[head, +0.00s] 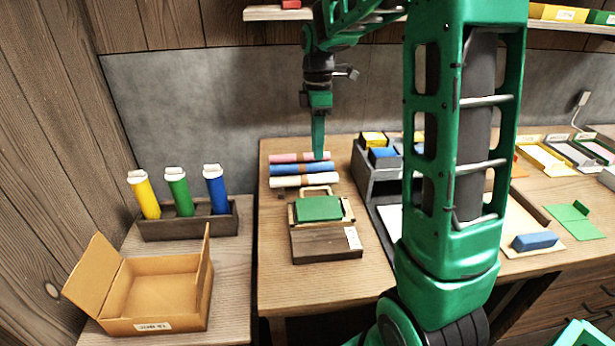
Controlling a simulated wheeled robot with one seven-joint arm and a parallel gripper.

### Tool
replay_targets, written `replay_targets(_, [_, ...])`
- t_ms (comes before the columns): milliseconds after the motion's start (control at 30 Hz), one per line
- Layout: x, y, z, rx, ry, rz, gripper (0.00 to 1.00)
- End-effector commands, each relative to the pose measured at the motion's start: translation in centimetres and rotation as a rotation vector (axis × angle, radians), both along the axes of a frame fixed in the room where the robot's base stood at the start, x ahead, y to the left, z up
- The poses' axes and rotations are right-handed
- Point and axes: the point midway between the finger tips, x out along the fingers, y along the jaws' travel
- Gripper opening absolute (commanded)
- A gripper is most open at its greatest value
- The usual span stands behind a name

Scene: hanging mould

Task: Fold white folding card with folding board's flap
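My gripper (318,135) hangs pointing down in the upper middle, above the rear of the wooden table. It is seen edge-on, so I cannot tell whether its fingers are apart. A wooden board with a green pad (320,209) and a loop handle (315,191) stands on the table below and in front of the gripper; it may be the folding board. I cannot identify a white folding card for certain. A pale flat piece (391,219) lies right of the board, partly hidden by my arm. A green folded card (573,220) lies at the far right.
Pink, blue and white rolls (304,181) lie behind the board. A grey organiser (372,180) stands to the right. A blue block (535,241) sits farther right. At left are an open cardboard box (165,290) and a rack (190,226) of coloured bottles.

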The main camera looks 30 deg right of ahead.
Motion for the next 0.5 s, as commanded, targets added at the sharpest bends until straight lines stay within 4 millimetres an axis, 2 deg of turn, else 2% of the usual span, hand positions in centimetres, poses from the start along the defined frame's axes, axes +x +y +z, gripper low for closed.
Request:
replay_targets(167, [0.0, 0.9, -2.2, 0.002, 0.005, 0.013, 0.27])
replay_targets(500, [-0.5, 1.4, -8.0, 0.001, 0.005, 0.015, 0.27])
